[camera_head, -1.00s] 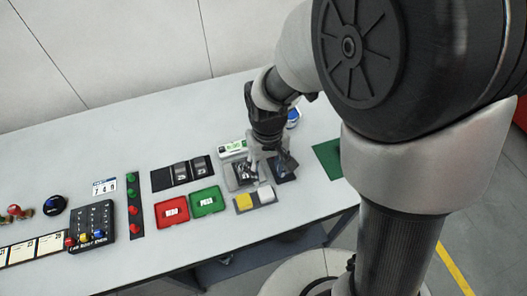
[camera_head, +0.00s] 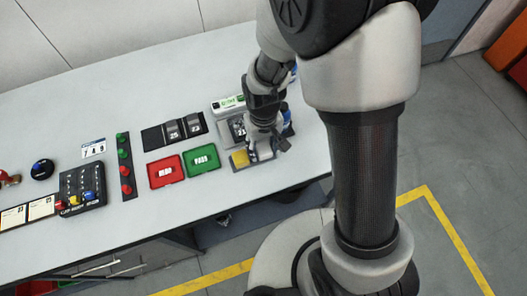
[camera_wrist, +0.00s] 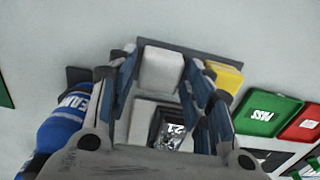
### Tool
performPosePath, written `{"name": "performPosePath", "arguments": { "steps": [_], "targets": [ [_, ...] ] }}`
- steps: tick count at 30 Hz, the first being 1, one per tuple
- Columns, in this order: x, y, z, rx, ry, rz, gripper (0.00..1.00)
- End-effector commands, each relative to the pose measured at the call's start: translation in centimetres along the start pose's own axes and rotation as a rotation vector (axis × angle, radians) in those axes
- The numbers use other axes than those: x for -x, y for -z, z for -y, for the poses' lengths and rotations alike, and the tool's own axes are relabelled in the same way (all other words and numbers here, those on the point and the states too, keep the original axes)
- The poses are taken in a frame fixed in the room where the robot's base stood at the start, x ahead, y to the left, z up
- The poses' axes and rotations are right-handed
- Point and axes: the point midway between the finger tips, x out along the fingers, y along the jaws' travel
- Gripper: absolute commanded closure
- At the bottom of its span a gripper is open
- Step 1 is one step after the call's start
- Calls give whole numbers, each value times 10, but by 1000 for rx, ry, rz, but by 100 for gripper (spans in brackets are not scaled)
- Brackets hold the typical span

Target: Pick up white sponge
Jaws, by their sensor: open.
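The white sponge (camera_wrist: 161,70) lies on a dark grey tray (camera_wrist: 207,51) in the wrist view, with a yellow sponge (camera_wrist: 226,77) to its right. My gripper (camera_wrist: 158,88) is open, with a finger on either side of the white sponge in that picture. Whether the fingers touch it or are still above it I cannot tell. In the head view my gripper (camera_head: 264,146) is over the tray's right part and hides most of the white sponge. The yellow sponge (camera_head: 240,158) shows just left of it.
A blue bottle (camera_wrist: 62,123) stands close beside my gripper. A boxed fixture with a "21" card (camera_wrist: 172,130) is below the wrist. A green PASS tray (camera_head: 202,160) and a red tray (camera_head: 165,171) lie to the left. The table's front edge is near.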

Motion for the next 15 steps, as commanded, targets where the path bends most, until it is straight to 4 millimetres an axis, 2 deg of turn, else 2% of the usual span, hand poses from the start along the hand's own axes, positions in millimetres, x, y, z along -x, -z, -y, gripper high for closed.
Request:
{"name": "performPosePath", "arguments": {
  "steps": [5, 15],
  "targets": [
    [2, 0, 0, 0, 0, -2, 55],
    [2, 1, 0, 0, 0, -2, 76]
  ]
}}
